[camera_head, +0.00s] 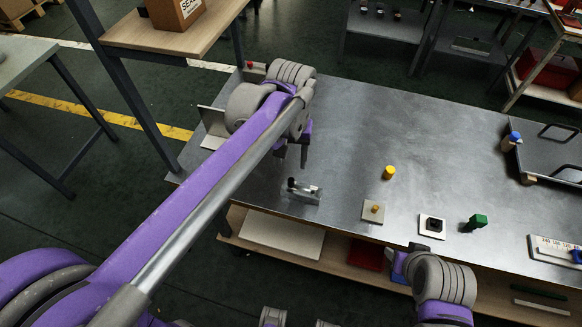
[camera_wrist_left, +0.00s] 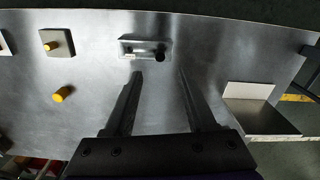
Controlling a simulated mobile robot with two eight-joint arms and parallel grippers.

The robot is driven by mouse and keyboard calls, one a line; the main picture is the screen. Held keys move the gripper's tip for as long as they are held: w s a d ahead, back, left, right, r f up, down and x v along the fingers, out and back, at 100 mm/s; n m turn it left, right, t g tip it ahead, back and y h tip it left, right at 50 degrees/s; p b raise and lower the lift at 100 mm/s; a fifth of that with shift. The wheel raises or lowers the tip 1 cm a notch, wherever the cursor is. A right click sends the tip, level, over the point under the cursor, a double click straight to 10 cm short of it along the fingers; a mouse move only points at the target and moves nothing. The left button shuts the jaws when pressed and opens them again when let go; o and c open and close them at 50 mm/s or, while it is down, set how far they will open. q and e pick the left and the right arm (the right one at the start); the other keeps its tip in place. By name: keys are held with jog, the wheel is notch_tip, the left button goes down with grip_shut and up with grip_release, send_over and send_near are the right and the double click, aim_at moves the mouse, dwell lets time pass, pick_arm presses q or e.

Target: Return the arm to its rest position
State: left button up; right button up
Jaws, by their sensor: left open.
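My left arm reaches in from the left in the head view. Its gripper (camera_head: 293,155) hangs over the left part of the grey metal table (camera_head: 330,120). In the left wrist view the two fingers (camera_wrist_left: 160,100) are apart with only bare table between them. A small metal block with a dark knob (camera_head: 303,191) stands in front of the gripper, apart from it. It also shows in the left wrist view (camera_wrist_left: 145,49), beyond the fingertips. My right arm shows in part at the lower right of the head view; I cannot make out its jaws clearly.
An L-shaped plate (camera_wrist_left: 258,110) is near the left end. A dark tray (camera_head: 553,152) is at right.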

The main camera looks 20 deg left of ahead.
pick_arm(q)
jog(key=shift+r, duration=0.65)
